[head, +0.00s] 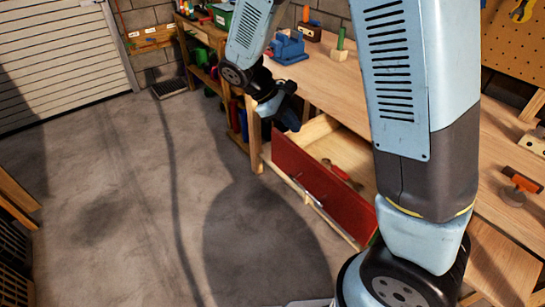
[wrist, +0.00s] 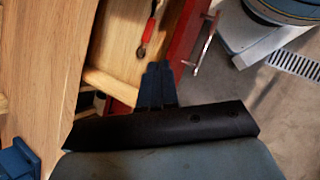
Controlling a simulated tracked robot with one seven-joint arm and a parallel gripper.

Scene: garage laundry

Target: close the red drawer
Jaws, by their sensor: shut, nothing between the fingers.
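The red drawer (head: 322,189) stands pulled out from under the wooden workbench (head: 330,88) in the head view. Its red front faces the open floor, and a tool with a red handle lies inside. The drawer also shows in the wrist view (wrist: 188,38), with its metal handle (wrist: 207,43) on the outer face. My gripper (head: 288,122) is shut and empty, near the drawer's far corner in the head view. In the wrist view my gripper (wrist: 157,72) points at the end of the red front. I cannot tell whether it touches the drawer.
A blue vise (head: 288,47) sits on the bench's far end. A hand tool with an orange handle (head: 522,182) lies on the bench at right. Wooden shelves (head: 205,62) stand beyond the bench. The concrete floor (head: 120,200) left of the drawer is clear.

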